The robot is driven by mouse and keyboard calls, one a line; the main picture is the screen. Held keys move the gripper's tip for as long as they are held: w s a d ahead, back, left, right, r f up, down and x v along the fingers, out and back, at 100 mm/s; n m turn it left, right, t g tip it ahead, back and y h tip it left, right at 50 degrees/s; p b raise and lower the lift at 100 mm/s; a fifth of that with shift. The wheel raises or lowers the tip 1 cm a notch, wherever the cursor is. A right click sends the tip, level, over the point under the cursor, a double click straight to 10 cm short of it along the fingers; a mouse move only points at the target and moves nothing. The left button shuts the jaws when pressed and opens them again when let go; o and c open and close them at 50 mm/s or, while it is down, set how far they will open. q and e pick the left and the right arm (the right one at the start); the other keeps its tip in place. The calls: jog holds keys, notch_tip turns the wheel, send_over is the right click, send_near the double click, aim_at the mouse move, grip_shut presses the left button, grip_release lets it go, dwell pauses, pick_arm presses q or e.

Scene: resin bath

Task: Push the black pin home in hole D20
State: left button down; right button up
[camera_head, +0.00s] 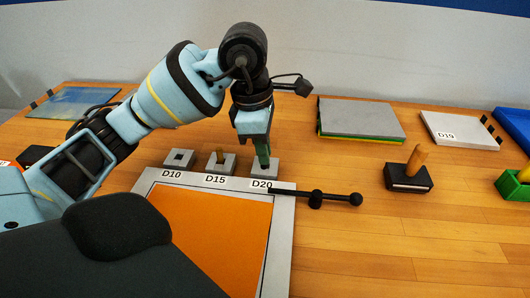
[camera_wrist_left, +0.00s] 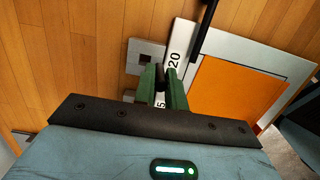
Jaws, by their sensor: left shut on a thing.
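My left gripper (camera_head: 262,160) points down over the grey block of hole D20 (camera_head: 273,170), behind the label D20. Its green fingers are shut on a dark thing, seemingly the black pin (camera_wrist_left: 161,74), which is mostly hidden between them. In the left wrist view the fingertips (camera_wrist_left: 163,76) are beside the D20 block (camera_wrist_left: 133,64) and the label ending in 20. The fingers hide where the pin meets the hole, so I cannot tell how deep it sits. My right gripper is in neither view.
Block D15 (camera_head: 213,168) holds a yellowish pin; block D10 (camera_head: 178,160) shows an empty square hole. An orange panel (camera_head: 217,222) in a grey frame lies in front. A black rod (camera_head: 335,198) crosses the frame's corner. A black block with a wooden peg (camera_head: 410,180) stands right.

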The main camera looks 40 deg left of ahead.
pick_arm(q)
jog(key=shift+w+a, duration=0.45)
jog(key=shift+w, duration=0.35)
notch_tip(320, 180, down, 4)
jog(key=shift+w+a+r, duration=0.15)
jog(key=shift+r, duration=0.05)
